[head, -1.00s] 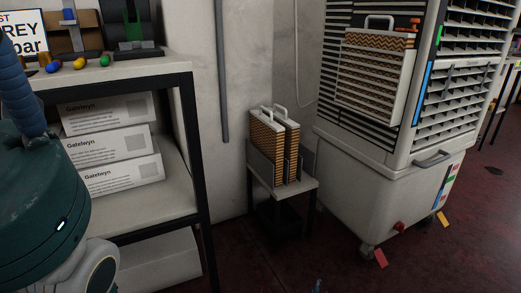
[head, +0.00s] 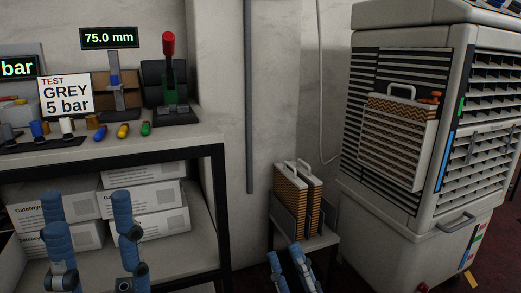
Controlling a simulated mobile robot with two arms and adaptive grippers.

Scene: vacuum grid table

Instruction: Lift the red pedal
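The red pedal is not in this view; the foot of the white slatted machine (head: 395,215) is cut off by the bottom edge. A small yellow tab (head: 468,283) shows low on that machine's right side. My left gripper (head: 87,205) is at the lower left, in front of the shelf with the white boxes. Its blue fingers stand upright and apart, with nothing between them. My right gripper (head: 285,255) is at the bottom centre, in front of the small stand. Its two blue fingers point up with a gap between them, and it looks empty.
A shelf bench (head: 190,147) on the left carries coloured pegs, a red-knobbed lever (head: 168,45) and a sign (head: 66,94). White boxes (head: 160,196) lie below. A small stand (head: 322,238) holds striped filter panels (head: 312,195), close to the machine's left. Little floor shows.

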